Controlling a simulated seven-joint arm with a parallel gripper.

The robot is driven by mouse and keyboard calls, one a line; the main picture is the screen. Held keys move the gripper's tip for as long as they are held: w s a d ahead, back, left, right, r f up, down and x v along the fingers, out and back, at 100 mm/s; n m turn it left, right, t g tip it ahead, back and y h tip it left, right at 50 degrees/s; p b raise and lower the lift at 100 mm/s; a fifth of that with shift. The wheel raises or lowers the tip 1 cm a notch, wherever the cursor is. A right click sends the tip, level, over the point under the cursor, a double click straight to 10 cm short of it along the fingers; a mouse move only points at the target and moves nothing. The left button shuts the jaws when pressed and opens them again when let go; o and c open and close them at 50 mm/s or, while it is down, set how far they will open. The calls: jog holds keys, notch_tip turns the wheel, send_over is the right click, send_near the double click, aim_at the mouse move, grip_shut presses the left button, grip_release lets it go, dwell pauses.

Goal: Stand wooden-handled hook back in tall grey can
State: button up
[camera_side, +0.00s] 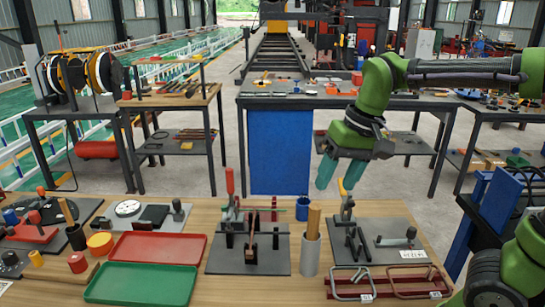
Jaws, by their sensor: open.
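The tall grey can (310,256) stands upright on the wooden workbench, just right of the middle fixture. A wooden handle (314,221) sticks up out of its mouth, nearly upright. It looks like the wooden-handled hook; its lower part is hidden inside the can. My gripper (337,184) is open, with its two teal fingers pointing down and spread apart. It hangs above and to the right of the can in the picture, apart from the handle, with nothing seen between its fingers.
A fixture with a red-handled clamp (230,182) stands left of the can. Bent wire frames (352,284) lie in front. Red (158,247) and green (140,284) trays lie left. A blue cup (302,208) stands behind.

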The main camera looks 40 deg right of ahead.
jog(key=s+a+f+n+t, duration=0.1)
jog(key=s+f+t, duration=0.1)
jog(key=s+t, duration=0.2)
jog(key=shift+s+f, duration=0.3)
jog(key=shift+s, duration=0.75)
